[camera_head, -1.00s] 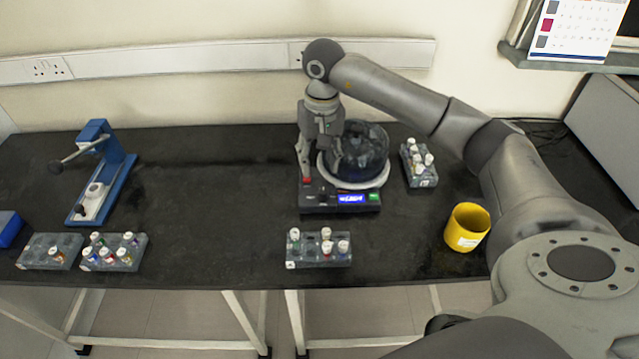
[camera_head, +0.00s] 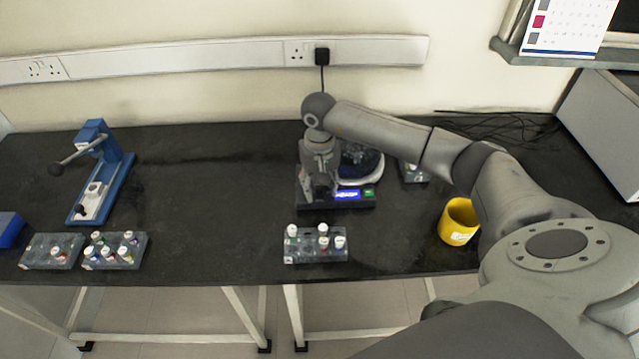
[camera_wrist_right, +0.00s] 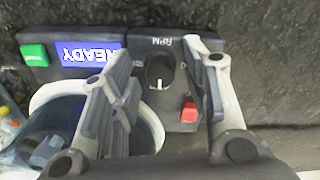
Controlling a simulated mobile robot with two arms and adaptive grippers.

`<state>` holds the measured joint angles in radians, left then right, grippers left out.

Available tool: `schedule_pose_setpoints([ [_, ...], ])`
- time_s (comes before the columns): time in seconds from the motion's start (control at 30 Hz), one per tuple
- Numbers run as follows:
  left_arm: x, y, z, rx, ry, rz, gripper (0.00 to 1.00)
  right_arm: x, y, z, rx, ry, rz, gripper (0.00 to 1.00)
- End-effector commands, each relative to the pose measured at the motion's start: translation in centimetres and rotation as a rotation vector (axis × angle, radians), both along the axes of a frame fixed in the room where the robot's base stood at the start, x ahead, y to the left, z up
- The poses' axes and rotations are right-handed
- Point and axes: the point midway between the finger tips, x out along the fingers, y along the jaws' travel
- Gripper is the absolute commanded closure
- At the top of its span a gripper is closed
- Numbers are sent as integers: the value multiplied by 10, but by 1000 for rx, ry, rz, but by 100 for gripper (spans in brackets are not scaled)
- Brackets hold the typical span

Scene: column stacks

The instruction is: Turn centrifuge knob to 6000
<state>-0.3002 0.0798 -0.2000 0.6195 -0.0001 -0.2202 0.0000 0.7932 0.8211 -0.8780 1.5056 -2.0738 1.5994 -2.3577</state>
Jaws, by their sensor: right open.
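The centrifuge (camera_head: 362,197) stands on the black bench, partly hidden behind my right arm in the head view. Its lit blue display (camera_wrist_right: 88,54) reads READY, upside down in the right wrist view. The black RPM knob (camera_wrist_right: 160,72) has a white mark and sits beside the display. A green button (camera_wrist_right: 34,55) and a red switch (camera_wrist_right: 190,112) are also on the panel. My right gripper (camera_wrist_right: 162,75) is open, pointing down, with its fingers on either side of the knob in the picture. I cannot tell whether they touch it. My left gripper is not in view.
A yellow cup (camera_head: 459,222) stands near my right arm. A blue lever device (camera_head: 101,173) stands at the left. The bench between it and the centrifuge is clear.

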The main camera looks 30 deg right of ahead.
Motion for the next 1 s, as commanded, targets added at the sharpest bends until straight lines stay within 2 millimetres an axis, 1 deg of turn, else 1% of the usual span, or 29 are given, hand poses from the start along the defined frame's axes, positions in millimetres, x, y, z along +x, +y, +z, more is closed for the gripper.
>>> schedule_pose_setpoints([
  [0.13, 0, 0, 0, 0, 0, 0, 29, 0, 0, 0, 0, 0, 0, 57],
  [0.17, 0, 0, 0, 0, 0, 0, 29, 0, 0, 0, 0, 0, 0, 58],
  [0.4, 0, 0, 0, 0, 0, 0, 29, 0, 0, 0, 0, 1, 0, 89],
  [0.5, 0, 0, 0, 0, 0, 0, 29, 0, 0, 0, 0, 1, 0, 100],
  [0.77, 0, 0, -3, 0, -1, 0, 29, 0, 0, 0, 1, 1, -21, 100],
  [1.0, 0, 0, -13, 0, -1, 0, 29, 0, 0, -2, 0, 0, -132, 100],
])
